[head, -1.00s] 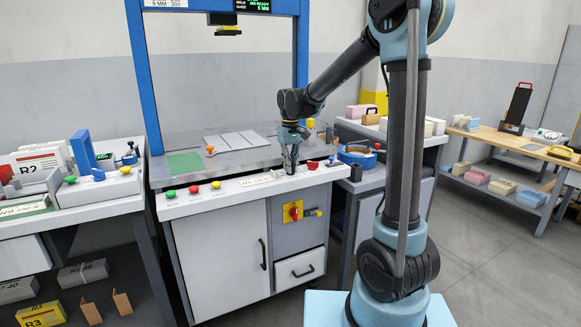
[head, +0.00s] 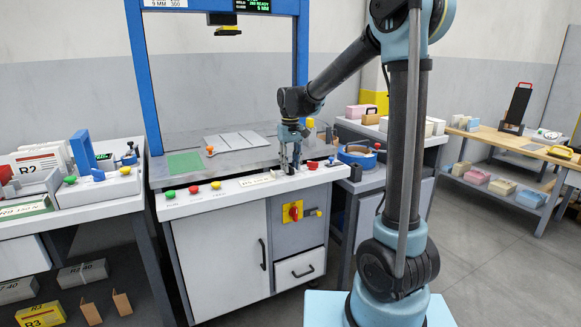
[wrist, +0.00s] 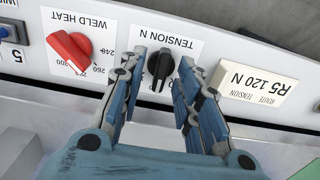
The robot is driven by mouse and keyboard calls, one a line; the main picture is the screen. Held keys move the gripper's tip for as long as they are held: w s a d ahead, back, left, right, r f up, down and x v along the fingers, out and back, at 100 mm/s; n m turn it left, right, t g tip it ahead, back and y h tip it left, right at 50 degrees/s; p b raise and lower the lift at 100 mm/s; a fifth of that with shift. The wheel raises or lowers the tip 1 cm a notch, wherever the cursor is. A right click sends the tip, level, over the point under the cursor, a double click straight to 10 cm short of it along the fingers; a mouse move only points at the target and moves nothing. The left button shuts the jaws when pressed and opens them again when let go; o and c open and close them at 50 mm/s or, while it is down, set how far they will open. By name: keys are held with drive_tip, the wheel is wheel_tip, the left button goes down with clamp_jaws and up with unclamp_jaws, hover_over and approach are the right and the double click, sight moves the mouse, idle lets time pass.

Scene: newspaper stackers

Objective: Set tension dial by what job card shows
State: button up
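The black tension dial (wrist: 160,66) is in the wrist view under the printed words "TENSION N". My gripper (wrist: 161,68) is open, with one finger on each side of the dial and gaps between. The fingers cover most of the dial's scale, so I cannot read its setting. The cream job card (wrist: 252,82) lies to the right and reads "R5 120 N", with small words "ROUTE" and "TENSION". In the head view, my gripper (head: 291,160) is over the machine's front panel and hides the dial. The card (head: 257,180) shows small there.
A red weld heat dial (wrist: 68,53) sits left of the tension dial in the wrist view, close to a finger. The blue machine frame (head: 145,80) rises behind. A red-and-yellow switch (head: 293,211) is on the cabinet below. Side tables flank the machine.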

sight(290, 166)
wheel_tip(290, 166, up, 11)
drive_tip(key=shift+r, duration=0.15)
idle(0.4)
